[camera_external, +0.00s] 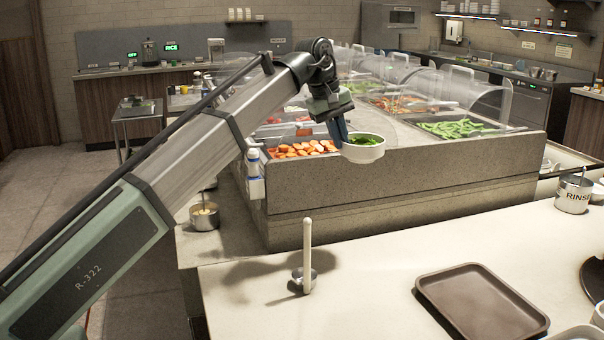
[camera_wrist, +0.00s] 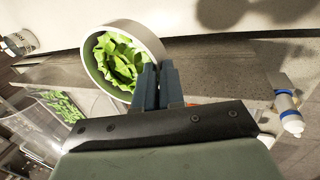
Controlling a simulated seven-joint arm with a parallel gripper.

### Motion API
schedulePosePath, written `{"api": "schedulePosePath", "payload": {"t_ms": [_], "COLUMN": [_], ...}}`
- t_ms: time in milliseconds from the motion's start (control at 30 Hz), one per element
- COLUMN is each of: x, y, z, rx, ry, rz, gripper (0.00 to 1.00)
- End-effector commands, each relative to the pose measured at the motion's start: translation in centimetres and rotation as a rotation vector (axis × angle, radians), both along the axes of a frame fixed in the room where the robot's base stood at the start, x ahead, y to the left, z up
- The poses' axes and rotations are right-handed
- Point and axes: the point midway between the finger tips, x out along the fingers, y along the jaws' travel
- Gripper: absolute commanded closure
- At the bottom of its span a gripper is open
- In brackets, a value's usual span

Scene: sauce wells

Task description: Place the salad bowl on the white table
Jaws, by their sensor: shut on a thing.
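The salad bowl (camera_external: 363,152) is white and round with green leaves in it. My gripper (camera_external: 343,138) is shut on its near-left rim and holds it in the air in front of the grey salad bar's front wall. In the wrist view the bowl (camera_wrist: 92,72) sits at the tips of my blue fingers (camera_wrist: 158,85), its leaves still inside. The white table (camera_external: 390,255) spreads across the lower right of the external view, below and nearer than the bowl.
A brown tray (camera_external: 480,303) lies on the table at right. A RINSE pot (camera_external: 573,195) stands at the far right. The table's middle is clear. A bottle (camera_external: 254,165) stands by the salad bar.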

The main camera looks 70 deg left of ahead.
Motion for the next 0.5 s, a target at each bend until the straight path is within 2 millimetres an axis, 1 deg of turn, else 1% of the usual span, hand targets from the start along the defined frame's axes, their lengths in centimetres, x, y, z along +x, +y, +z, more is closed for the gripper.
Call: {"api": "schedulePosePath", "payload": {"t_ms": [33, 167, 200, 300, 400, 500], "x": [0.3, 1.2, 1.4, 1.9, 2.2, 2.4], "y": [-0.6, -2.2, -2.7, -3.9, -5.0, -5.9], "z": [-2.0, -6.0, -7.3, -10.1, -12.5, -14.4], "rx": [-0.002, -0.003, -0.003, -0.002, -0.002, -0.001], "ry": [0.002, 0.002, 0.003, 0.002, 0.002, 0.002], "rz": [-0.069, -0.258, -0.314, -0.447, -0.563, -0.655], "gripper": [1.00, 1.00, 1.00, 1.00, 1.00, 1.00]}}
